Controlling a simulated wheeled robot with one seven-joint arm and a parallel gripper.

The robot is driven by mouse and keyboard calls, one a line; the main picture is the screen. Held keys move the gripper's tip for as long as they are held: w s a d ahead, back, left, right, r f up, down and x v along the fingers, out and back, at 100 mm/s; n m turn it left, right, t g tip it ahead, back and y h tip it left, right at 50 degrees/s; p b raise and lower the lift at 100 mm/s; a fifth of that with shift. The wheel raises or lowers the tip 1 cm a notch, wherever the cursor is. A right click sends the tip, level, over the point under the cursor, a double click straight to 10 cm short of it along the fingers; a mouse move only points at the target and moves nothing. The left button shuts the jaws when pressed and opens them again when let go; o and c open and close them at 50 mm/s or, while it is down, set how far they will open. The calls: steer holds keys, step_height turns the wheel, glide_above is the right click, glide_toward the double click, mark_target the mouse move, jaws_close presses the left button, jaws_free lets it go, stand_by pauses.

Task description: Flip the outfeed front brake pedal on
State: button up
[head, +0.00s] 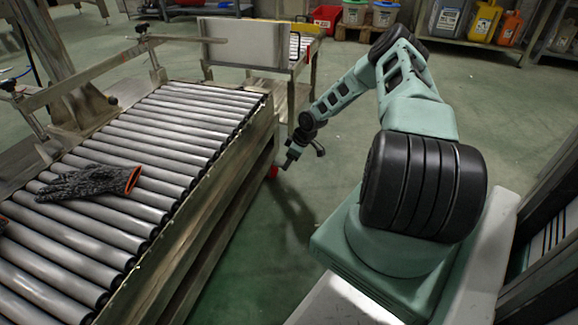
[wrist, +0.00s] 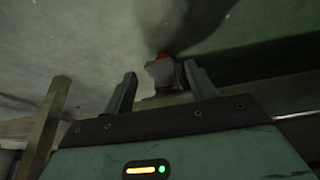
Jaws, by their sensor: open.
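A small red part (head: 272,172), which may be the brake pedal, shows low beside the conveyor's right side in the head view. In the wrist view a light grey block with a red top (wrist: 163,72) lies between and beyond the fingertips; it looks like the same part, but its on or off position cannot be made out. My gripper (head: 287,164) hangs low just right of the red part. In the wrist view my gripper (wrist: 160,82) has its two fingers apart, one on each side of the block. Whether they touch it cannot be told.
The roller conveyor (head: 205,200) fills the left, with a dark glove (head: 90,183) on its rollers. A metal panel (head: 243,42) and another roller section stand behind. Shelves with coloured bins (head: 484,20) are at the back right. Green floor (head: 300,225) is clear below my arm.

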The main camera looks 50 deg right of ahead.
steer(key=shift+w+a+f, duration=0.1)
steer(key=shift+w+f, duration=0.05)
steer(key=shift+f, duration=0.25)
steer(key=shift+c, duration=0.3)
steer(key=c, duration=0.9)
